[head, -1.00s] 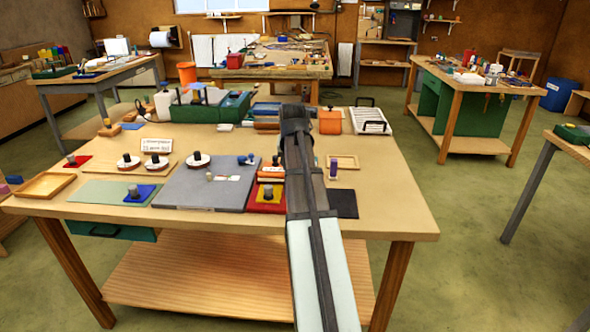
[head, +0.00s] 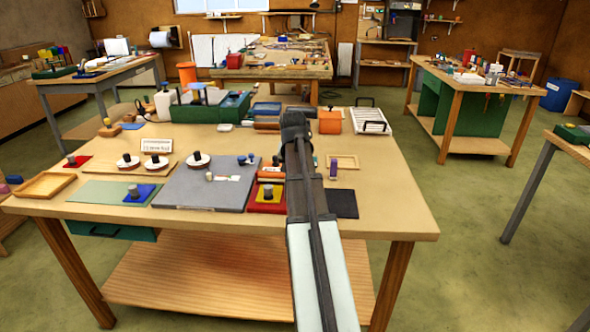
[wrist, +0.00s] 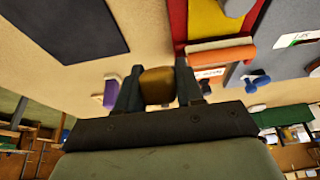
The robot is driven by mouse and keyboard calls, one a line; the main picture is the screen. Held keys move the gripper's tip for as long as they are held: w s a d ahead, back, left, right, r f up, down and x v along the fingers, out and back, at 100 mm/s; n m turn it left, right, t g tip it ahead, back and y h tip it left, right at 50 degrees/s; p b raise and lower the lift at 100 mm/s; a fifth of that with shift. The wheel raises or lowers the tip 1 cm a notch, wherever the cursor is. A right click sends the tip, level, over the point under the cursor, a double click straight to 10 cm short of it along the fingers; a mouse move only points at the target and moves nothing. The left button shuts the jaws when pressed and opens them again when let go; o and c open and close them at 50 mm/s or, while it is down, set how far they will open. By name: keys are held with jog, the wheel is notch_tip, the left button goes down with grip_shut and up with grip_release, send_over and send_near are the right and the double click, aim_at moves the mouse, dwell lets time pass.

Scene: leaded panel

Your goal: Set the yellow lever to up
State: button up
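My gripper (wrist: 158,84) shows in the wrist view with its two dark fingers apart. A yellow-brown piece (wrist: 157,86) fills the gap between them and appears to touch both fingers. I cannot tell for sure whether this piece is the yellow lever's handle. In the head view my own arm covers the gripper and whatever lies beyond it. No yellow lever can be made out there, so its position cannot be read.
A red mat with a yellow square (head: 270,191) and a dark knob lies left of my arm, beside a grey panel (head: 200,187). The table's right front is clear.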

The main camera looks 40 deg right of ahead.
grip_shut()
jog(key=shift+w+d+r+g+y, duration=0.6)
jog(key=shift+w, duration=0.05)
jog(key=shift+w+d+r+g+y, duration=0.45)
jog(key=shift+w+d+g+y, duration=0.1)
jog(key=shift+g+y, duration=0.25)
jog(key=shift+d+r+g+y, duration=0.1)
jog(key=shift+g+y, duration=0.2)
jog(key=o, duration=0.5)
grip_release()
jog(key=shift+o, duration=0.2)
